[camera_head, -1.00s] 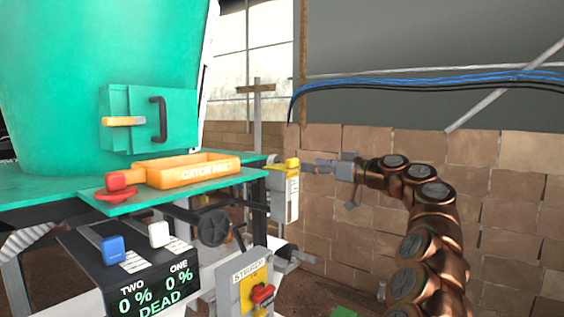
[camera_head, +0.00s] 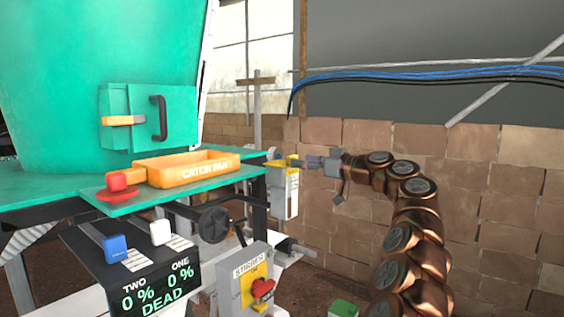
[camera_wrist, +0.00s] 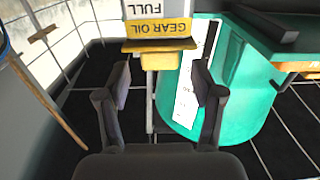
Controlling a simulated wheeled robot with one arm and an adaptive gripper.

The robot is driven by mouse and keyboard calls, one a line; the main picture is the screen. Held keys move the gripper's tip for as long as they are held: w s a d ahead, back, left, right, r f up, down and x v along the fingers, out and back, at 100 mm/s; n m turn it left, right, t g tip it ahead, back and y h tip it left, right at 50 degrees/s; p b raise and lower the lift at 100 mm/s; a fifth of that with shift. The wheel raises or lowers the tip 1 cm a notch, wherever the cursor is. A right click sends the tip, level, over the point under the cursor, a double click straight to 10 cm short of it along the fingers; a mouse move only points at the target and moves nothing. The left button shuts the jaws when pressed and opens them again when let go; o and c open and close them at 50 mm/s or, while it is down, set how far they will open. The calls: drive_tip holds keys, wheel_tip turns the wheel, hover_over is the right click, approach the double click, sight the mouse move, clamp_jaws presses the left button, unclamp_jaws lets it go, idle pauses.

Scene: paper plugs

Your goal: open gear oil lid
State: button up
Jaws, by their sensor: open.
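The gear oil box (camera_head: 286,190) is a pale upright box with a yellow top (camera_head: 283,163), beside the right end of the green bench. In the wrist view its "GEAR OIL" band (camera_wrist: 158,45) appears upside down, with a yellow block (camera_wrist: 160,60) next to it. My gripper (camera_head: 308,162) is at the right side of the box top. In the wrist view my gripper (camera_wrist: 160,88) is open and empty, its two fingers on either side of the yellow block and short of it. I cannot tell whether the fingers touch anything.
The green bench (camera_head: 150,198) holds an orange catch pan (camera_head: 190,172) left of the box. A brick wall (camera_head: 480,190) is behind my arm. Blue and black cables (camera_head: 430,73) run above.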

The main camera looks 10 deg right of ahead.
drive_tip(key=p+x, duration=0.1)
drive_tip(key=x, duration=0.1)
drive_tip(key=shift+w+a, duration=0.2)
drive_tip(key=shift+w, duration=0.05)
idle(0.4)
drive_tip(key=c, duration=0.9)
